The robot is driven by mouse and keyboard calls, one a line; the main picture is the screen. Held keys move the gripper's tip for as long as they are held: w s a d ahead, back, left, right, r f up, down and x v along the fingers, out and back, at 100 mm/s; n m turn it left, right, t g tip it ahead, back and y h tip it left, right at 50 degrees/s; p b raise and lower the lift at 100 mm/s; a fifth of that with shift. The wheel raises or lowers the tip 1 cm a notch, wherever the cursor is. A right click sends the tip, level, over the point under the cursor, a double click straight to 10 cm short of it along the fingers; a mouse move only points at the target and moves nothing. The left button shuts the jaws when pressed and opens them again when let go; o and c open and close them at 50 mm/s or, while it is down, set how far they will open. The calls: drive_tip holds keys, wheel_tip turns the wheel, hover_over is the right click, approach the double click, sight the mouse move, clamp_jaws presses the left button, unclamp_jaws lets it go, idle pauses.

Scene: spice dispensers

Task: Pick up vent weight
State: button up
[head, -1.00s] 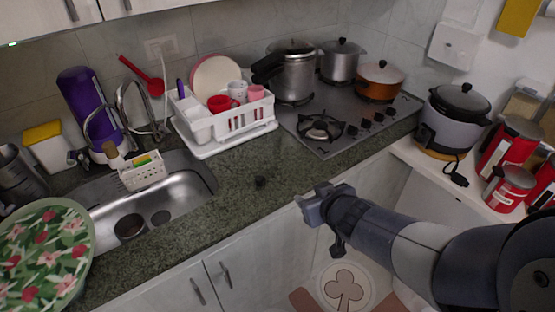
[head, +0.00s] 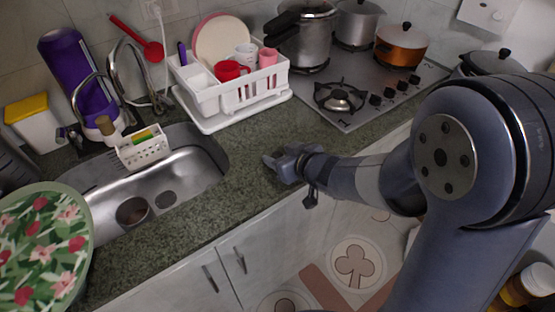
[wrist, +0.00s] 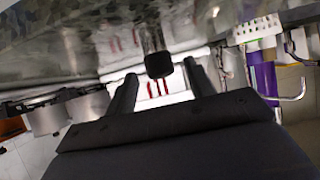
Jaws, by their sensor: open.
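The vent weight (wrist: 158,64) is a small black piece with a rounded block and a thinner stem. In the wrist view it shows between the two finger tips of my gripper (wrist: 160,84), with gaps on both sides. In the head view my gripper (head: 272,161) is low over the front part of the granite counter and hides most or all of the vent weight. My gripper is open and holds nothing. I cannot tell how far the weight is beyond the fingertips.
The sink (head: 190,163) is left of my gripper. A white dish rack (head: 240,97) with cups and plates stands behind it. The stove (head: 372,97) with a pressure cooker (head: 303,40) and pots is at the back right. The counter's front edge is close below the gripper.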

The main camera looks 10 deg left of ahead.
sight(279, 155)
drive_tip(key=x, duration=0.3)
drive_tip(key=shift+a+f, duration=0.2)
clamp_jaws()
idle(0.3)
drive_tip(key=shift+r, duration=0.1)
